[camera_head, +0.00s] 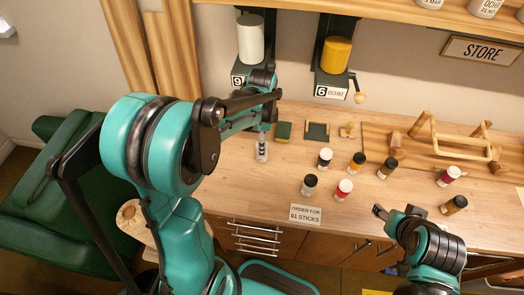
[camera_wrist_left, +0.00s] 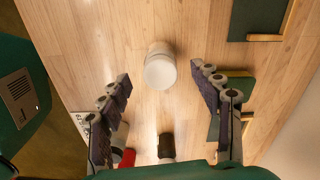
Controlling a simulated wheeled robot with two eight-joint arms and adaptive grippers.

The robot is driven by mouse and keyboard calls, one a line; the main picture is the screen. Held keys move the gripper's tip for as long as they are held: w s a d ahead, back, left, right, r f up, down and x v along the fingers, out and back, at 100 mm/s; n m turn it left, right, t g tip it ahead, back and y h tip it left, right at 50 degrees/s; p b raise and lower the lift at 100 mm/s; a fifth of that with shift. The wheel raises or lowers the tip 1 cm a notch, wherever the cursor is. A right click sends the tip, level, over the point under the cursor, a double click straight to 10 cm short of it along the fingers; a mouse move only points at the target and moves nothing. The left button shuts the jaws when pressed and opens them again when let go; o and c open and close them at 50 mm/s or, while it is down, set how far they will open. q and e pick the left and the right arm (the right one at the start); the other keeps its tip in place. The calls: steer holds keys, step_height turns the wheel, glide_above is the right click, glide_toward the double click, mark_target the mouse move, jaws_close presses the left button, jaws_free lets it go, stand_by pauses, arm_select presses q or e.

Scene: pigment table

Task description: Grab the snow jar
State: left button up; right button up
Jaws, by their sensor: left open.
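A small white-topped jar (camera_wrist_left: 159,68), apparently the snow jar, stands on the wooden table in the left wrist view. It also shows in the head view as a pale jar (camera_head: 262,153) just below my left gripper (camera_head: 263,128), partly covered by it. In the left wrist view the two fingers of my left gripper (camera_wrist_left: 160,75) are spread, with the jar seen in the gap between their tips and clear space on both sides. The gripper holds nothing. My right gripper (camera_head: 381,212) is near the table's front edge, right of the order sign; its jaw state is unclear.
A green sponge (camera_head: 283,131) and a small tray (camera_head: 317,132) lie behind. A wooden rack (camera_head: 460,151) is at right. The order sign (camera_head: 306,214) is in front.

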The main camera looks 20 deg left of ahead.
arm_select(q)
step_height(320, 180, down, 7)
steer(key=shift+b, duration=0.95)
steer(key=shift+r, duration=0.1)
steer(key=c, duration=1.3)
